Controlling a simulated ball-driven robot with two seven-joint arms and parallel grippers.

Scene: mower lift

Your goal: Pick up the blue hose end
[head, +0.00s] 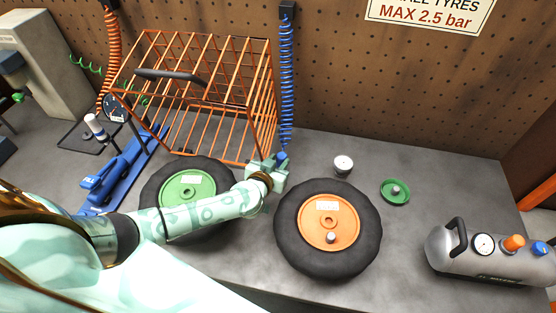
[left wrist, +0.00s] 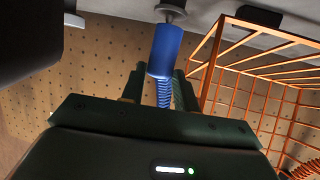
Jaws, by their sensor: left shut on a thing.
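The blue hose (head: 287,70) is a coiled line hanging from a holder at the top of the pegboard. Its blue end (head: 282,156) is low, just above the bench, at my left gripper (head: 276,168). In the left wrist view the blue hose end (left wrist: 165,50) is a smooth blue cylinder with the coil (left wrist: 163,93) running away behind it. The left gripper's fingers (left wrist: 160,88) stand on both sides of it and are shut on it. A grey metal tip (left wrist: 171,12) shows beyond the cylinder. My right gripper is in neither view.
An orange wire cage (head: 200,90) stands directly left of the hose. A green-hubbed wheel (head: 187,188) and an orange-hubbed wheel (head: 327,228) lie on the bench. A white-topped cup (head: 343,165), green dish (head: 395,191) and grey air tank (head: 490,254) are to the right.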

